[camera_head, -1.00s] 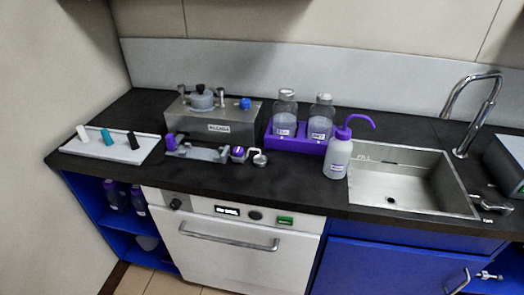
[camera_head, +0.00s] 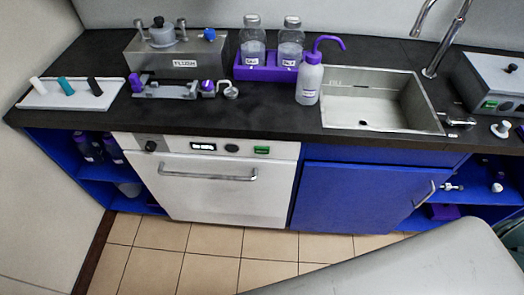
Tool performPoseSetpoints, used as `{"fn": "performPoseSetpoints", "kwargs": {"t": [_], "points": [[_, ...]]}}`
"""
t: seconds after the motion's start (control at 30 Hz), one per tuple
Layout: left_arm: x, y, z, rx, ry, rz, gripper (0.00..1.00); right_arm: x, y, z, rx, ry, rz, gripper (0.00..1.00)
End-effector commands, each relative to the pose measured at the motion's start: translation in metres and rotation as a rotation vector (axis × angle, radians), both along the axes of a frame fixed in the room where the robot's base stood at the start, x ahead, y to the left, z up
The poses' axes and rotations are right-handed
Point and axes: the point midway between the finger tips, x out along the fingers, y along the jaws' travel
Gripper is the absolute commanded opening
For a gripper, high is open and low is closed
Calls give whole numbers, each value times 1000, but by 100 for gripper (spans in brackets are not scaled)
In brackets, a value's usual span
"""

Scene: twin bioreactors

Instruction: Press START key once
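A green key (camera_head: 262,150) sits at the right end of the control panel (camera_head: 217,148) of the white under-counter appliance; its lettering is too small to read. A small dark display (camera_head: 203,147) and a round dark knob (camera_head: 232,149) are to its left. Another green key or light (camera_head: 490,105) shows on the front of the grey metal box (camera_head: 490,80) at the right end of the counter; I cannot tell which one is labelled START. Neither of my grippers is in view.
On the black counter stand a steel unit (camera_head: 170,58), a white tray (camera_head: 70,96), a purple rack (camera_head: 255,73) with bottles and a wash bottle (camera_head: 309,82). A sink (camera_head: 365,100) is at right. The appliance's bar handle (camera_head: 210,177) sticks out. Tiled floor (camera_head: 215,242) in front is partly clear.

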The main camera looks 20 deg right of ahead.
Motion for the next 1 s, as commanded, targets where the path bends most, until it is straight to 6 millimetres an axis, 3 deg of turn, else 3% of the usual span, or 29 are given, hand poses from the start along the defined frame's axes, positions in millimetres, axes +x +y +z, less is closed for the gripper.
{"fn": "performPoseSetpoints", "kwargs": {"t": [0.1, 1.0], "points": [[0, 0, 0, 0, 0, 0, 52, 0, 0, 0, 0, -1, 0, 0], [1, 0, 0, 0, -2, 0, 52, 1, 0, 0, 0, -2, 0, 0]]}}
